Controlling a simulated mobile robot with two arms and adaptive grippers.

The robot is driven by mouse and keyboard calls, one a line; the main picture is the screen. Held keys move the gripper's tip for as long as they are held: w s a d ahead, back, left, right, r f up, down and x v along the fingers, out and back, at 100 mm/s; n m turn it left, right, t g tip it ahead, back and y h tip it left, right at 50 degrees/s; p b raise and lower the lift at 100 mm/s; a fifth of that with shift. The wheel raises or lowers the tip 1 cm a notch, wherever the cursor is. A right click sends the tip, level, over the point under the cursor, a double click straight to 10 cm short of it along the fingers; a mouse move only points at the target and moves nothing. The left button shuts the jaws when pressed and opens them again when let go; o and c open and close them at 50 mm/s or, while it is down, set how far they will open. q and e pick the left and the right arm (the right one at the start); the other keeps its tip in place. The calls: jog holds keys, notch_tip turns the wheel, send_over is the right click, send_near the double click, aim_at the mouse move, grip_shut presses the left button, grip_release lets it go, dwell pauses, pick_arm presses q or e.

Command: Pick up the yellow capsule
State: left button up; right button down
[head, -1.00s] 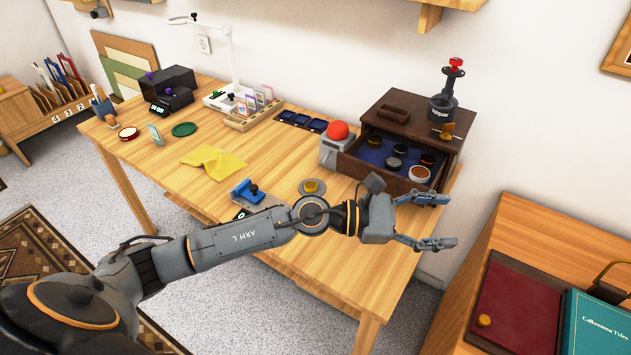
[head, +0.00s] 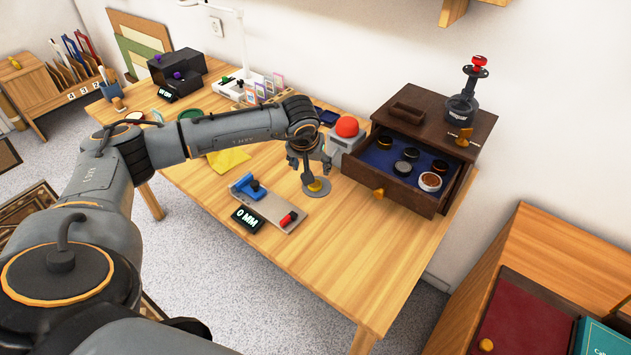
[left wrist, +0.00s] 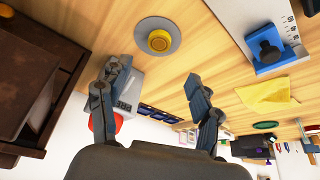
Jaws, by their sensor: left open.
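The yellow capsule (head: 317,186) sits on a round grey disc (head: 308,192) on the wooden table. In the left wrist view the capsule (left wrist: 159,40) is a round yellow piece with a raised middle, on its disc near the top. My right gripper is in neither view.
A grey box with a red button (head: 347,127) stands close behind the capsule. A dark cabinet's open drawer (head: 403,184) holds several round tins to the right. A slide gauge with a blue block (head: 249,187) lies left.

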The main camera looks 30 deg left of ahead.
aim_at(314, 184)
pick_arm(q)
jog(key=x, duration=0.4)
jog(key=shift+w+d, duration=0.1)
jog(key=shift+w+f, duration=0.1)
jog(key=shift+f, duration=0.05)
jog(key=x, duration=0.1)
jog(key=p+x, duration=0.1)
jog(key=x, duration=0.2)
jog(key=shift+s+d+f, duration=0.1)
jog(key=shift+s+f, duration=0.15)
jog(key=shift+s, duration=0.05)
jog(key=shift+w+f, duration=0.15)
jog(key=shift+f, duration=0.15)
jog(key=shift+r, duration=0.1)
jog(key=shift+c, duration=0.7)
jog(key=c, duration=1.1)
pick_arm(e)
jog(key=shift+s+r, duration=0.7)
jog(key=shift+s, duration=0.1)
